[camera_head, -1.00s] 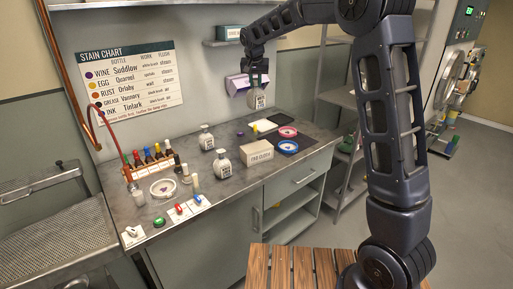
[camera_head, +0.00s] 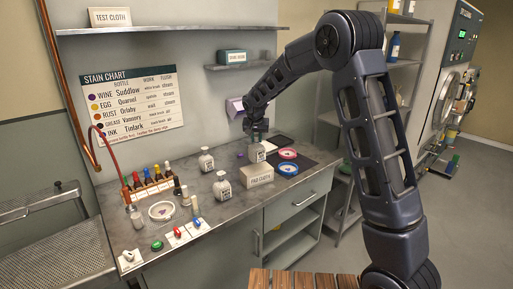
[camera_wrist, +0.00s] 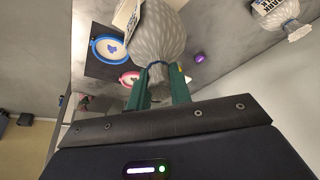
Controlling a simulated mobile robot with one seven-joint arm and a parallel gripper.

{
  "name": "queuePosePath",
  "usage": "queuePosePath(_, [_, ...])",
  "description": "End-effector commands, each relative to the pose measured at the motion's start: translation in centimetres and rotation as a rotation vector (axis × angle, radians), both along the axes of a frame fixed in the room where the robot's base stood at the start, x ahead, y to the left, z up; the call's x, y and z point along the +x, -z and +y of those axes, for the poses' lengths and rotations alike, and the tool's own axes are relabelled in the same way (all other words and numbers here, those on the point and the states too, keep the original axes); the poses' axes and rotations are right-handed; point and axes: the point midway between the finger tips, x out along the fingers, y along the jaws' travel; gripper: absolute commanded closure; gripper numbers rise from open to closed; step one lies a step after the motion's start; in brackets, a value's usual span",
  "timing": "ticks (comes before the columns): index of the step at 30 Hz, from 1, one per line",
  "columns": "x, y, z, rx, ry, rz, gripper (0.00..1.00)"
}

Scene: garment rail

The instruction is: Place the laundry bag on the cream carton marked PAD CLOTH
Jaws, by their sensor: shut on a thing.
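My gripper (camera_head: 257,136) is shut on the neck of a pale grey laundry bag (camera_head: 257,154), which hangs upright with a printed label facing the head camera. The wrist view shows my gripper (camera_wrist: 160,84) with green fingers around the gathered neck of the bag (camera_wrist: 160,38). The cream carton marked PAD CLOTH (camera_head: 258,180) sits on the grey counter. In the head view the bag appears just above and behind the carton's top; I cannot tell whether they touch. Part of the carton (camera_wrist: 127,14) shows beside the bag in the wrist view.
Two similar bags stand left of the carton, one farther back (camera_head: 206,161) and one nearer (camera_head: 222,189). Pink (camera_head: 287,154) and blue (camera_head: 288,169) hoops lie on a dark mat at right. A bottle rack (camera_head: 150,184) is at left. A TEST CLOTH box (camera_head: 110,18) sits on a shelf.

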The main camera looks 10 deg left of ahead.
Motion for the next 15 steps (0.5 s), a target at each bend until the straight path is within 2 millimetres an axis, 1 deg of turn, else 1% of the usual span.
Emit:
queuePosePath(5, [0.0, 1.1, 0.0, 0.0, 0.0, 0.001, 1.0])
queuePosePath(12, [0.0, 4.2, 0.1, 0.0, -0.001, 0.001, 1.0])
queuePosePath(15, [0.0, 4.5, 0.1, 0.001, -0.001, 0.0, 1.0])
